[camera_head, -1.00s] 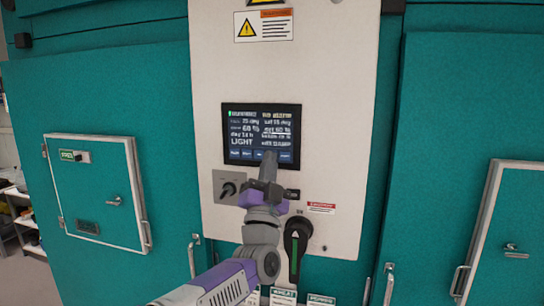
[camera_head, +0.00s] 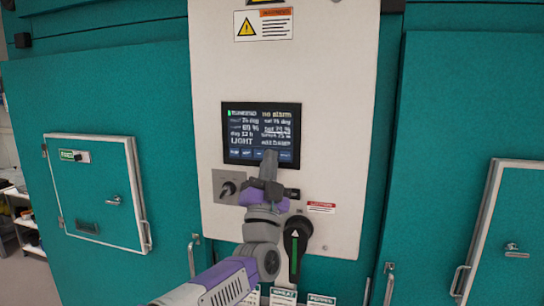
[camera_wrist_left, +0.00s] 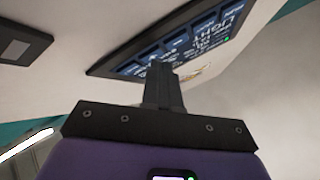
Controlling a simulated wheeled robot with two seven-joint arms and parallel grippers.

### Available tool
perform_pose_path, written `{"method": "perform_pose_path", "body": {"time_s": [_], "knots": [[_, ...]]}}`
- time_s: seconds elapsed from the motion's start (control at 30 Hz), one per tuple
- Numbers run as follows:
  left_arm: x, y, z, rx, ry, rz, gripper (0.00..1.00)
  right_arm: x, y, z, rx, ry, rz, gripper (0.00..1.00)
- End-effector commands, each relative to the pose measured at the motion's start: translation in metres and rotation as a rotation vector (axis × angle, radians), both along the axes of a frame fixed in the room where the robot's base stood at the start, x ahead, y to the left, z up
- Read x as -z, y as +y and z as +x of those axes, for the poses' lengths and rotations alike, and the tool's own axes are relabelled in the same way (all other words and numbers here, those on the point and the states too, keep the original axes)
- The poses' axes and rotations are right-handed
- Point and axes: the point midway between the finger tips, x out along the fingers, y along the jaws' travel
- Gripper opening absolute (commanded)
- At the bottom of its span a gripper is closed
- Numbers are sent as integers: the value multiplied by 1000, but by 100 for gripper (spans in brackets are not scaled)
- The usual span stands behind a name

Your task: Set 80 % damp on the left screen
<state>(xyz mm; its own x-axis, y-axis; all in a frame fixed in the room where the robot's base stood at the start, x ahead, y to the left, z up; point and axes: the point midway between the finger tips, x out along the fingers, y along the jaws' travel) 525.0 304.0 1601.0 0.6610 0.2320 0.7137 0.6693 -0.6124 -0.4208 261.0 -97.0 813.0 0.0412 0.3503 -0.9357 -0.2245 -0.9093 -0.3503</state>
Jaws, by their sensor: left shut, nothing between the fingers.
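The dark screen (camera_head: 262,122) sits on the pale panel, with white text in two columns. The left column seems to read 60 % and LIGHT. At right is "no alarm" and an underlined set line that looks like 70 %, though the text is small and blurred. A row of blue buttons (camera_head: 240,153) runs along its bottom edge. My left gripper (camera_head: 269,156) is shut and empty, its tips over the button row right of centre. In the left wrist view the shut fingers (camera_wrist_left: 160,70) overlap the screen (camera_wrist_left: 190,42); contact cannot be told. My right gripper is not in view.
Below the screen are a small rotary switch (camera_head: 227,188) on a grey plate and a large black handle (camera_head: 296,235) with a green mark. Teal doors (camera_head: 95,190) with handles flank the pale panel (camera_head: 330,90). A warning label (camera_head: 263,25) is above.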

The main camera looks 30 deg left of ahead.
Motion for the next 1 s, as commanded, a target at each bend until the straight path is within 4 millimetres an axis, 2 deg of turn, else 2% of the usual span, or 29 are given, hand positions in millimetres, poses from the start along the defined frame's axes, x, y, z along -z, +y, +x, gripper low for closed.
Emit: {"method": "perform_pose_path", "body": {"time_s": [0.2, 0.57, 1.0], "knots": [[2, -2, -11, 1, -2, -1, 0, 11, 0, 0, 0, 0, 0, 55], [1, -3, -13, 1, 0, -1, 0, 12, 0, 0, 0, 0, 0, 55], [2, -13, -53, 3, -2, -2, 0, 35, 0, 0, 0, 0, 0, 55]]}}
